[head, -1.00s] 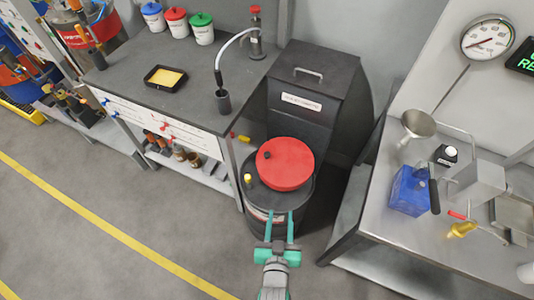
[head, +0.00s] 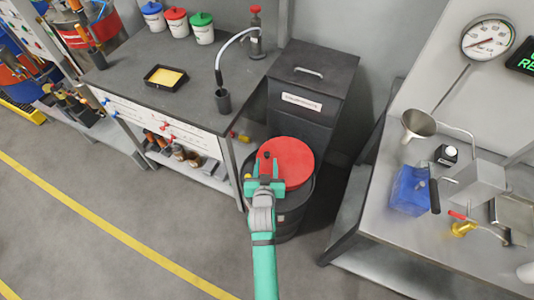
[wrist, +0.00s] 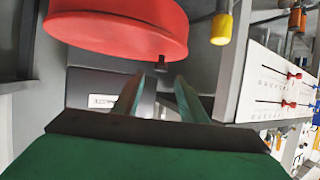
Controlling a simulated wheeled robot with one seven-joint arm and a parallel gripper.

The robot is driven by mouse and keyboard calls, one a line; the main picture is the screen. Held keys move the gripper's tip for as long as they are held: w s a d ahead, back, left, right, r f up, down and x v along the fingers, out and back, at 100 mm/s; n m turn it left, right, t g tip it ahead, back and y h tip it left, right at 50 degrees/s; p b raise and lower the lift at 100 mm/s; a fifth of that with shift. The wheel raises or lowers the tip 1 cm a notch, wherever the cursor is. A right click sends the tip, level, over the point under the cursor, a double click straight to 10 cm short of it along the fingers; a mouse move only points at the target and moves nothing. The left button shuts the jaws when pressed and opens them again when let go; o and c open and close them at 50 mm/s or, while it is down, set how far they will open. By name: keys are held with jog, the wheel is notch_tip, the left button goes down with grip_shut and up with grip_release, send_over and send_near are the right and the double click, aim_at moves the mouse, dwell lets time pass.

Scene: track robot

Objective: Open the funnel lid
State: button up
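The red round funnel lid (head: 296,162) lies flat on top of a black drum (head: 292,222). Its small dark knob (head: 266,156) shows at the lid's left edge. My gripper (head: 265,166) is over the near-left part of the lid and hides some of it. In the wrist view the red lid (wrist: 115,28) fills the upper left, and the dark knob (wrist: 160,66) appears between the tips of my gripper (wrist: 158,80). The two fingers are apart with nothing clearly held. I cannot tell whether they touch the knob.
A dark cabinet (head: 306,90) stands behind the drum. A grey workbench (head: 190,100) is to the left, and a metal table (head: 385,225) with a blue container (head: 410,190) is to the right. A yellow cap (wrist: 221,28) is near the lid. Floor at the left is clear.

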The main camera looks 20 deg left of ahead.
aim_at(267, 154)
jog(key=x, duration=0.7)
jog(key=shift+w+a, duration=0.1)
grip_shut()
